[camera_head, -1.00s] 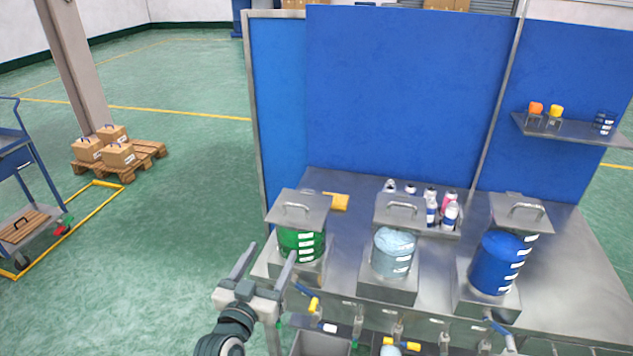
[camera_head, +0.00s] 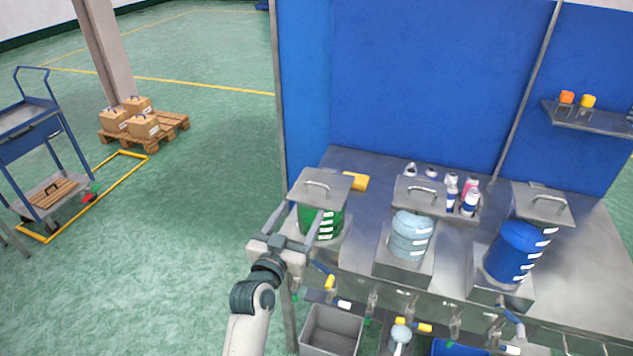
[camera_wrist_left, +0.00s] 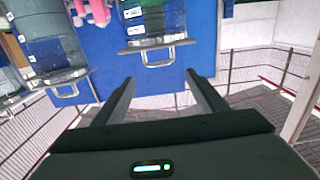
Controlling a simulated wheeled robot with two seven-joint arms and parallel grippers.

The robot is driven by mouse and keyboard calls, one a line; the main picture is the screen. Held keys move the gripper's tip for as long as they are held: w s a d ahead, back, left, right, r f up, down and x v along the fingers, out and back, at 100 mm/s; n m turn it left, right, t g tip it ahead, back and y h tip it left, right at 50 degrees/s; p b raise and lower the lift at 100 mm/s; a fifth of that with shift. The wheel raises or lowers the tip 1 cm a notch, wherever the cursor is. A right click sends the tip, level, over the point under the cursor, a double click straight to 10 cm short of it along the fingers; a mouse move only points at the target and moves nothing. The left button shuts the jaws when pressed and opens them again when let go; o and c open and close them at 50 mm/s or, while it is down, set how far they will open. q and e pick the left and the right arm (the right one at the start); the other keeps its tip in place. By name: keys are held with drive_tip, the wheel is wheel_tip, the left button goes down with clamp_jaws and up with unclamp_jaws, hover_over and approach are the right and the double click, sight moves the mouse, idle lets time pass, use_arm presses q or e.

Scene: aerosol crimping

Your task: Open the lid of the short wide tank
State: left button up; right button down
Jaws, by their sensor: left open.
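The green tank (camera_head: 326,222) stands at the left end of the steel bench and looks the shortest of the three tanks. Its flat steel lid (camera_head: 338,192) lies shut on top, with a bar handle (camera_head: 318,187). My left gripper (camera_head: 302,210) is open and empty, in front of the green tank at its left front side. In the left wrist view, the handle (camera_wrist_left: 158,62) lies just beyond and between the open fingertips (camera_wrist_left: 160,78), apart from them. The green tank (camera_wrist_left: 150,18) shows there above the lid. My right gripper is out of view.
A light blue tank (camera_head: 411,238) and a taller blue tank (camera_head: 515,255) with lids stand to the right. Valves (camera_head: 330,282) and a grey bin (camera_head: 331,329) are below the front edge.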

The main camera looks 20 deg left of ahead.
sight(316, 184)
use_arm(q)
drive_tip(key=w+p, duration=0.1)
drive_tip(key=w, duration=0.5)
drive_tip(key=w+p, duration=0.2)
drive_tip(key=w, duration=0.4)
drive_tip(key=shift+w+d, duration=0.2)
drive_tip(key=shift+w, duration=0.2)
drive_tip(key=c, duration=1.2)
